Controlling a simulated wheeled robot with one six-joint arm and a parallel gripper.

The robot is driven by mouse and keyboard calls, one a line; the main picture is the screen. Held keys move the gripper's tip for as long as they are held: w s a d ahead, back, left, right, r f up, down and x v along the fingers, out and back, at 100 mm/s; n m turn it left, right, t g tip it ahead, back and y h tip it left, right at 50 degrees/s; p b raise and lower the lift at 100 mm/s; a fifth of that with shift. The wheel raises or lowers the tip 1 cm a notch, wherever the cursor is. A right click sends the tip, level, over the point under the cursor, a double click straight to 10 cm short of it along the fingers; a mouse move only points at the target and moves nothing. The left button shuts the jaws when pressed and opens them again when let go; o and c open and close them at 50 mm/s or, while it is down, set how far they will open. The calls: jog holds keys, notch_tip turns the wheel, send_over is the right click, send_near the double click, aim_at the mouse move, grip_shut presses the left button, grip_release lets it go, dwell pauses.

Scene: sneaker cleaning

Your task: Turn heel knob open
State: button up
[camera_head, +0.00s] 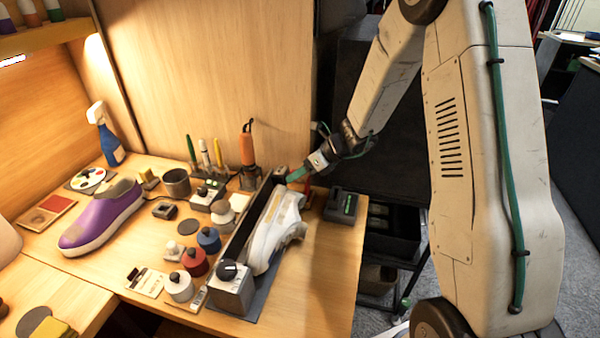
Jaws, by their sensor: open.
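A white sneaker (277,238) sits in a dark, narrow holder (244,222) near the right side of the bench. At the holder's near end stands a grey block (231,293) with a round black knob (228,270) on top. I cannot tell for certain whether this is the heel knob. My gripper (297,175) is at the holder's far end, above and behind the sneaker, well away from the black knob. Its teal fingertips point left and down. The gripper is open, and I see nothing held. A small red part (308,206) is just below it, partly hidden.
A dark charger-like box (341,205) stands right of the holder. An orange-handled tool (247,147) stands upright behind it. Several small capped jars, including a red one (194,262), crowd the left side. A purple shoe (102,218) lies farther left. The bench's front right corner is clear.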

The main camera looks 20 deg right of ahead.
jog(key=c, duration=1)
jog(key=shift+o, duration=0.2)
jog(key=shift+s, duration=0.1)
jog(key=shift+s+a+n+t+h, duration=0.1)
jog(key=shift+n+t+h, duration=0.6)
jog(key=shift+n+t, duration=0.15)
jog(key=shift+s+f+n+t+h, duration=0.15)
jog(key=shift+n+t+h, duration=0.55)
jog(key=shift+n+t, duration=0.45)
jog(key=o, duration=1)
jog(key=shift+c, duration=0.2)
